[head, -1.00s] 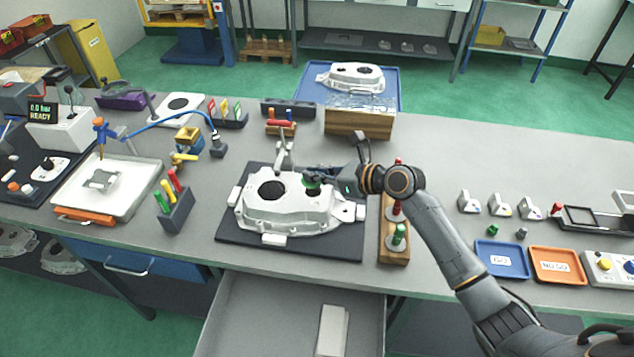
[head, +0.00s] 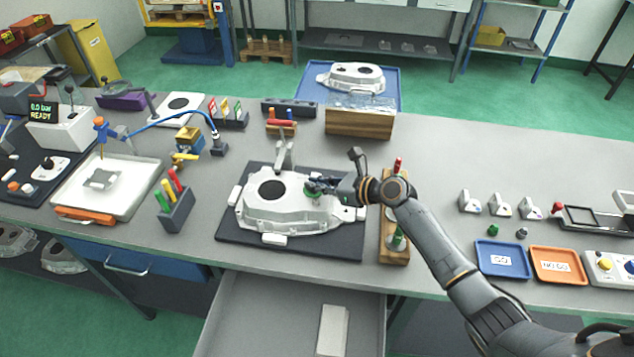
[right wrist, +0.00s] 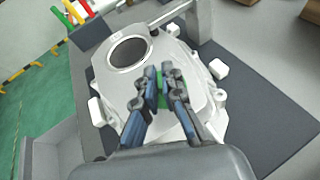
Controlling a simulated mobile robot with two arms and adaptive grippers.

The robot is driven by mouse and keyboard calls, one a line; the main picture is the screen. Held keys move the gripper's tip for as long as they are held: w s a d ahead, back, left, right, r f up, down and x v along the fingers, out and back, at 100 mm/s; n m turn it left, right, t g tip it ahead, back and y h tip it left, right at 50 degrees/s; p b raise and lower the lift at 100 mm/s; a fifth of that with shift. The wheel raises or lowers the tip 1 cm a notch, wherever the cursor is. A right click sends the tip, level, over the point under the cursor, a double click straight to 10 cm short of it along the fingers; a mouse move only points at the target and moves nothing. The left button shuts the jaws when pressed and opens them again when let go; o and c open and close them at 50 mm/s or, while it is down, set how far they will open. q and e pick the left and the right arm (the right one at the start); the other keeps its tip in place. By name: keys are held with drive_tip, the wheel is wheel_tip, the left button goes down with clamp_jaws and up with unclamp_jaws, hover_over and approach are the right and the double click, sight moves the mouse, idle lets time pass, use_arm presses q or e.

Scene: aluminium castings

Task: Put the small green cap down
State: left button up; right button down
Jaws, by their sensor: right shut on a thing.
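The small green cap (head: 312,192) is at the right part of the aluminium casting (head: 262,212), in the head view. My right gripper (head: 318,186) is shut on it and partly covers it. In the right wrist view, the green cap (right wrist: 163,103) shows as a strip between the two dark fingers (right wrist: 163,82), over the casting (right wrist: 182,70). I cannot tell whether the cap touches the casting. The casting lies on a dark mat (head: 230,250), with its large round opening left of the gripper. My left gripper is out of view.
A clamp with a red handle (head: 281,123) stands behind the casting. A wooden block with red and green gauges (head: 394,257) is right of the mat. Blue (head: 502,275) and orange (head: 558,281) trays lie further right. An open drawer (head: 270,310) juts out in front.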

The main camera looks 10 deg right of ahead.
drive_tip(key=c, duration=1.5)
unclamp_jaws()
drive_tip(key=shift+f, duration=0.1)
drive_tip(key=shift+s+d+r, duration=0.1)
drive_tip(key=shift+r, duration=0.3)
drive_tip(key=v, duration=1.1)
drive_tip(key=shift+s+d+b, duration=0.25)
drive_tip(key=shift+s+b, duration=0.05)
drive_tip(key=shift+b, duration=0.1)
